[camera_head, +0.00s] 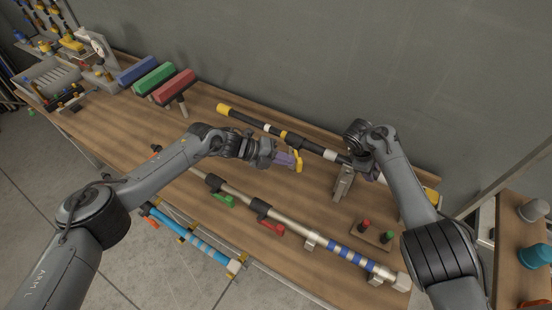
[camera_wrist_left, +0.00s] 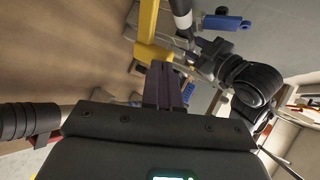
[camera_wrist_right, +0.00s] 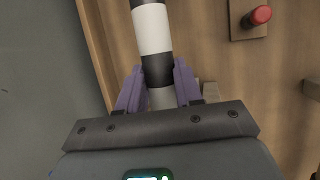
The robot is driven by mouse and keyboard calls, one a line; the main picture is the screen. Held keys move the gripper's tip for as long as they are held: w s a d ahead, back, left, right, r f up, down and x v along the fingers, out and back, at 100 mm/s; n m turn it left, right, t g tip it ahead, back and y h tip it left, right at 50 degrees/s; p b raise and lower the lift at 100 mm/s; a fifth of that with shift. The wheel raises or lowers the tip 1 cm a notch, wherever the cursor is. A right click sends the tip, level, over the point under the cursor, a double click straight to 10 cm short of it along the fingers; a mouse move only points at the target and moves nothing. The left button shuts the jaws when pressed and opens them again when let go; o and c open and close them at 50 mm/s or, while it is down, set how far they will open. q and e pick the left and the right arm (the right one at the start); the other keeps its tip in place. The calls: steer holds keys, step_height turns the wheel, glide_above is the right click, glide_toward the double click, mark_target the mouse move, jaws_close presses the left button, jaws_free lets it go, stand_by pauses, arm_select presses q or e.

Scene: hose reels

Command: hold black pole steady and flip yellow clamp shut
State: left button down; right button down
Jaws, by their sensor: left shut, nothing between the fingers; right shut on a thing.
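The black pole (camera_head: 313,147), with white and yellow bands, lies along the back of the bench. A yellow clamp (camera_head: 298,160) juts from its front side; its lever stands away from the pole. My left gripper (camera_head: 290,158) is shut and empty, its purple fingertips right at the clamp. In the left wrist view the yellow clamp (camera_wrist_left: 148,28) is just beyond the closed fingers (camera_wrist_left: 164,84); I cannot tell whether they touch. My right gripper (camera_wrist_right: 158,88) is shut on the pole (camera_wrist_right: 152,30), at a black band beside a white one. The head view mostly hides its fingers.
A silver pole (camera_head: 290,224) with blue bands and red and green levers lies in front. A small board with red and green knobs (camera_head: 371,234) is at the right. Blue, green and red blocks (camera_head: 175,86) stand at the back left.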

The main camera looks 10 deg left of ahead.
arm_select(q)
steer(key=shift+d, duration=0.2)
arm_select(e)
steer(key=shift+s+f, duration=0.1)
steer(key=shift+f, duration=0.1)
arm_select(q)
steer(key=shift+d+f, duration=0.1)
